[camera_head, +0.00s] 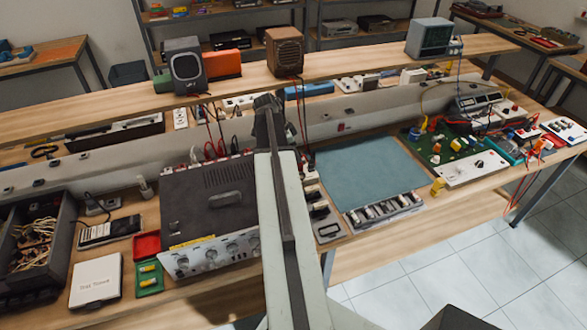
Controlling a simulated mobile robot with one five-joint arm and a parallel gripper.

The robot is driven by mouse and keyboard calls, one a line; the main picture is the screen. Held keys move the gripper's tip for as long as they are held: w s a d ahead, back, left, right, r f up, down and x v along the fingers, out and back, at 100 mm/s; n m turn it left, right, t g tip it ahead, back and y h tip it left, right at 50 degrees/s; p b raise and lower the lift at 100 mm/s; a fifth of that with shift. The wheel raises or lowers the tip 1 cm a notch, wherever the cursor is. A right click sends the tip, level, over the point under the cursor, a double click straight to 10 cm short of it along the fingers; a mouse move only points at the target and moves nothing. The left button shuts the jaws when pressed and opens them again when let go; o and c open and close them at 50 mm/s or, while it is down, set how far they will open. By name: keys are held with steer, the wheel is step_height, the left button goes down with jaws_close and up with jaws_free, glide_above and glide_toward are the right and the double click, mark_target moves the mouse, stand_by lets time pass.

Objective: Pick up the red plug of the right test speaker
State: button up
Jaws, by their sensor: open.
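Two test speakers stand on the raised wooden shelf behind the bench. The right test speaker (285,52) is a brown box with a slatted front. The left speaker (186,66) is dark grey with a pale ring. Thin red and black leads (302,112) hang from the right speaker toward the bench. Its red plug is too small to make out, or is hidden near my arm. My arm reaches up the middle of the picture. My gripper (268,103) is at its far end, small and dark, just below and left of the right speaker. No held object shows.
A black amplifier (212,205) sits left of my arm, with red and white plugs behind it. A teal mat (370,165) lies right. A pale rail (345,122) runs along the bench back. A green circuit board (440,143) and meters crowd the right end.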

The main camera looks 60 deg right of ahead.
mark_target(300, 165)
steer(key=shift+b+x, duration=1)
steer(key=shift+x, duration=0.15)
steer(key=b+x, duration=0.5)
steer(key=shift+w+f, duration=0.15)
steer(key=shift+f, duration=0.25)
steer(key=shift+r, duration=0.2)
jaws_close()
